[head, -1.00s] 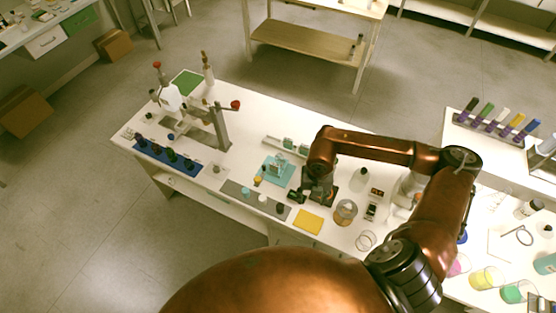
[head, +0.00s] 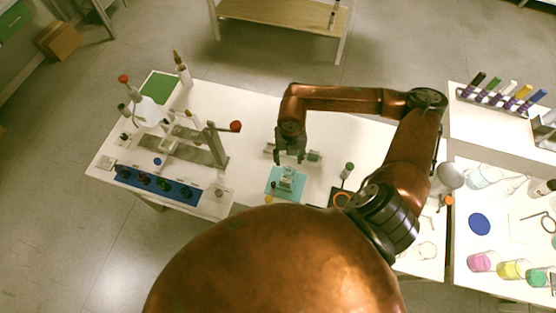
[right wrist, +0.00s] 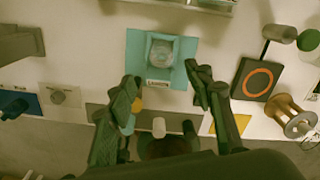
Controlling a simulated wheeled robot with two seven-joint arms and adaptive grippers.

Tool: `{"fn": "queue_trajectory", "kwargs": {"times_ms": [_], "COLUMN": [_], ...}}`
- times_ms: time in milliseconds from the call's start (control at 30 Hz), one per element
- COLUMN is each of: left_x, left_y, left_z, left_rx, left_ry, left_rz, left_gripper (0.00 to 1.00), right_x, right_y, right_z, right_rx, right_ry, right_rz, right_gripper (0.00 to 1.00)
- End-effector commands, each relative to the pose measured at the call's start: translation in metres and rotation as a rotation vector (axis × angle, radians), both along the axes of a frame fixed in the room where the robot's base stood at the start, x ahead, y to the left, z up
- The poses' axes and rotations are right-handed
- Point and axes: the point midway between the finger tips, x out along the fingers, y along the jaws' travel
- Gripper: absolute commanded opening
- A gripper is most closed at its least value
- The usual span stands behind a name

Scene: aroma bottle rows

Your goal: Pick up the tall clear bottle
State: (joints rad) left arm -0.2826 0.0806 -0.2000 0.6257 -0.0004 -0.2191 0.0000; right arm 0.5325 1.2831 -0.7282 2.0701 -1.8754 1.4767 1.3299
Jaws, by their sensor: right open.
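My left gripper is not in view.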

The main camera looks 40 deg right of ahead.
Motion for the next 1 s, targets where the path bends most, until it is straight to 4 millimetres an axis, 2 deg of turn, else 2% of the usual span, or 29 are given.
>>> {"fn": "queue_trajectory", "kwargs": {"times_ms": [133,300,433,567,767,1000], "left_x": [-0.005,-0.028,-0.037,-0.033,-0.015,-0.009], "left_y": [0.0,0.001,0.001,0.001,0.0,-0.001], "left_z": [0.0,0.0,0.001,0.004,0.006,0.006], "left_rx": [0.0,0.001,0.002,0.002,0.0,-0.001], "left_ry": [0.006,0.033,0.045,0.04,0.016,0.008], "left_rz": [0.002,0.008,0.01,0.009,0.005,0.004], "left_gripper": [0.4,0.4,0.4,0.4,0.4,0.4], "right_x": [-0.001,0.0,-0.001,-0.004,-0.005,-0.005], "right_y": [0.0,0.001,0.0,-0.002,-0.003,-0.004], "right_z": [-0.006,-0.024,-0.032,-0.048,-0.075,-0.079], "right_rx": [0.0,0.0,0.0,0.001,0.001,0.0], "right_ry": [0.002,0.002,0.002,0.004,0.002,0.0], "right_rz": [0.001,0.002,0.003,0.001,-0.001,0.0], "right_gripper": [0.48,0.48,0.48,0.48,0.48,0.48]}}
